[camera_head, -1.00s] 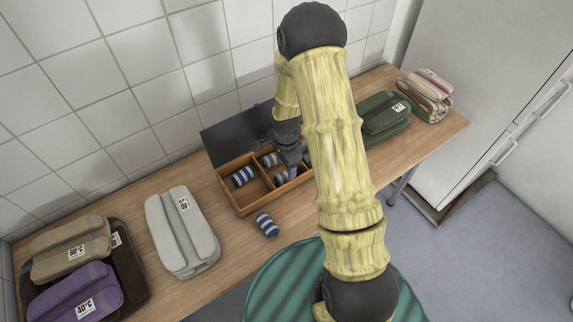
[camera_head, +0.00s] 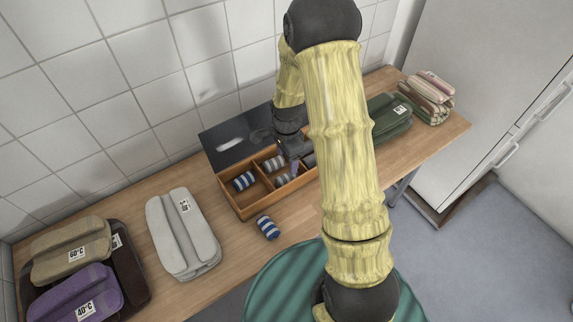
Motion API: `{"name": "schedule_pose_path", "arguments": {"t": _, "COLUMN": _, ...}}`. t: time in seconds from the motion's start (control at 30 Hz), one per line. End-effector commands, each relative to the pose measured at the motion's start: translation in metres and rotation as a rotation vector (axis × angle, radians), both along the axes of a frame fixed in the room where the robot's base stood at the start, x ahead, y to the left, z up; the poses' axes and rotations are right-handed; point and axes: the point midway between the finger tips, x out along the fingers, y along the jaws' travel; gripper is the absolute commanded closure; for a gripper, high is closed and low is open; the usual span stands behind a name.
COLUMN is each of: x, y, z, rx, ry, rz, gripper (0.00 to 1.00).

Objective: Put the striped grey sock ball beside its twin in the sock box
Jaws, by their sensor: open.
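The wooden sock box (camera_head: 246,213) stands open on the table, its dark lid tilted back against the wall. Two striped grey sock balls lie in its middle part: one towards the back (camera_head: 274,162), the other towards the front (camera_head: 283,179), close together. My gripper (camera_head: 294,167) is over the box just right of them, open, its fingers small and partly hidden. A blue-and-white striped sock ball (camera_head: 243,181) lies in the left compartment. The box's right end is hidden behind my arm, with a dark ball (camera_head: 309,160) partly showing.
Another blue-and-white striped sock ball (camera_head: 268,227) lies on the table in front of the box. A light grey folded bundle (camera_head: 183,236) lies left, a brown tray (camera_head: 134,270) with labelled bundles farther left. Green (camera_head: 390,120) and striped (camera_head: 427,97) piles lie right.

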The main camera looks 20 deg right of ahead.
Motion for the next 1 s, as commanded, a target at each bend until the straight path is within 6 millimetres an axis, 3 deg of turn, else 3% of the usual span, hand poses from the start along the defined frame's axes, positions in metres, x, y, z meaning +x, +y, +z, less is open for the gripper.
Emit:
{"name": "schedule_pose_path", "arguments": {"t": 0.2, "x": 0.002, "y": 0.0, "z": 0.042, "rx": 0.0, "ry": -0.007, "rz": 0.001, "gripper": 0.35}}
{"name": "schedule_pose_path", "arguments": {"t": 0.4, "x": 0.002, "y": 0.0, "z": 0.069, "rx": 0.0, "ry": -0.006, "rz": 0.0, "gripper": 0.35}}
{"name": "schedule_pose_path", "arguments": {"t": 1.0, "x": 0.001, "y": 0.0, "z": 0.075, "rx": 0.001, "ry": -0.004, "rz": 0.0, "gripper": 0.35}}
